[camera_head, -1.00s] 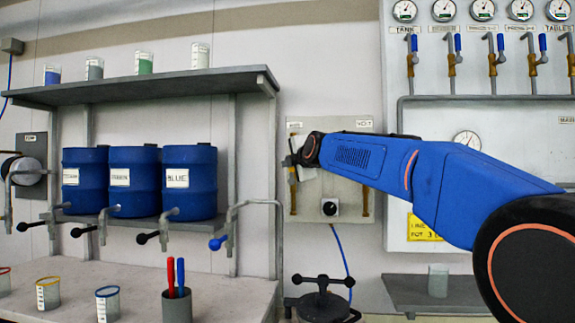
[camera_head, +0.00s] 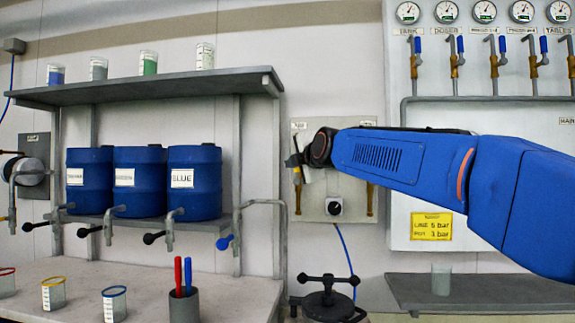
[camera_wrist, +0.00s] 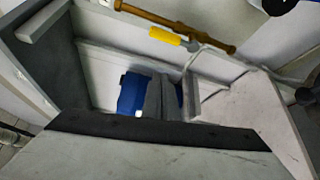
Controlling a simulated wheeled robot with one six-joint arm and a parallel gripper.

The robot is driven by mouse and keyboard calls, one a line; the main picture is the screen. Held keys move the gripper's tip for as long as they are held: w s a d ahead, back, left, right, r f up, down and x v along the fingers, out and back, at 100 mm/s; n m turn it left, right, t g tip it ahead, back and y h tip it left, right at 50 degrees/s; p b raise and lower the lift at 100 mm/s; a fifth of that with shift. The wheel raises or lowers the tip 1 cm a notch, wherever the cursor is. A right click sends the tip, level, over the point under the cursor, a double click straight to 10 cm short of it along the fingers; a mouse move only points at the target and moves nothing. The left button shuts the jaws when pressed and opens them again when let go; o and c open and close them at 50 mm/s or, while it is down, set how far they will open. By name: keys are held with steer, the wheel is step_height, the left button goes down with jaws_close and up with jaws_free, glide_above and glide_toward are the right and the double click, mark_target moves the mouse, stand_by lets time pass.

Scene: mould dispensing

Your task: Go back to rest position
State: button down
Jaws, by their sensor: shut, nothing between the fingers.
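My arm reaches in from the right edge of the head view, blue with a black wrist joint. My gripper (camera_head: 294,160) is at its left end, small and partly hidden by the wrist, in front of the wall panel (camera_head: 342,130) and right of the shelf unit. In the wrist view two dark grey fingers (camera_wrist: 160,97) sit close together with nothing seen between them. A blue shape, probably a drum (camera_wrist: 132,93), shows behind them.
Blue drums (camera_head: 194,182) with taps stand on the rack at left, above a bench (camera_head: 80,275) with cups (camera_head: 114,303) and a pen holder (camera_head: 184,306). A dark lidded vessel (camera_head: 328,298) stands below my arm. A grey shelf (camera_head: 480,292) is at lower right.

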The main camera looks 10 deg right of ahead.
steer(key=shift+s, duration=0.45)
steer(key=shift+d, duration=0.1)
steer(key=s+d+f+m+g+h, duration=0.1)
steer(key=s+d+f+m+g, duration=0.2)
steer(key=s+f+m, duration=0.4)
steer(key=s+d+f+m+g, duration=0.3)
steer(key=s+f+m+g, duration=0.2)
steer(key=s+f, duration=1.7)
steer(key=s+d+f+m+g+h, duration=0.1)
steer(key=s+d+f+m+g, duration=0.1)
steer(key=s+f+m, duration=0.8)
steer(key=s+f+g, duration=0.1)
steer(key=s+f, duration=0.4)
steer(key=f, duration=0.6)
steer(key=shift+s+d+g+h, duration=0.15)
steer(key=shift+d+g+h, duration=0.15)
steer(key=shift+d+g, duration=0.1)
